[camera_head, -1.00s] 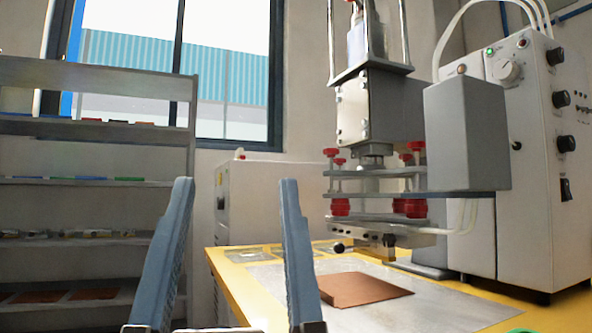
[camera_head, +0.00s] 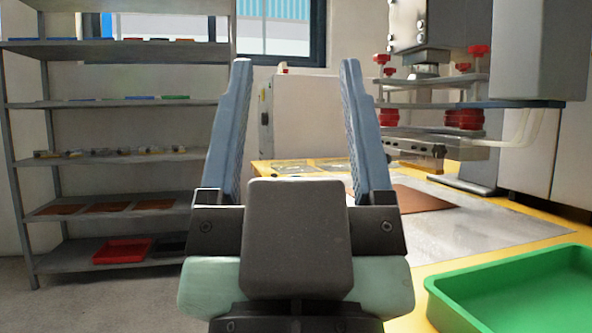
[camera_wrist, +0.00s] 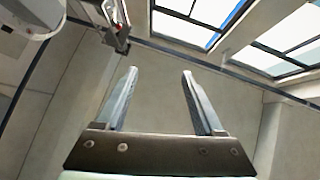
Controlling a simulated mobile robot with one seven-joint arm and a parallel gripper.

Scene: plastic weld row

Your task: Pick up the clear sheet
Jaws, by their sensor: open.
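My gripper (camera_head: 296,66) stands upright in front of the head camera, its two blue-grey fingers wide apart with nothing between them. It also shows open and empty in the wrist view (camera_wrist: 159,73), against bare wall and windows. Flat, thin, partly see-through pieces (camera_head: 292,168) lie at the far end of the yellow table (camera_head: 430,268), beyond my gripper and partly hidden by its right finger. I cannot tell for sure whether one of them is the clear sheet. The wrist view shows no sheet.
A brown sheet (camera_head: 422,199) lies on a grey metal plate (camera_head: 485,232) below the press (camera_head: 428,142). A green tray (camera_head: 515,300) sits at the table's near right. Shelves (camera_head: 120,192) on the left hold brown sheets and a red tray (camera_head: 122,251).

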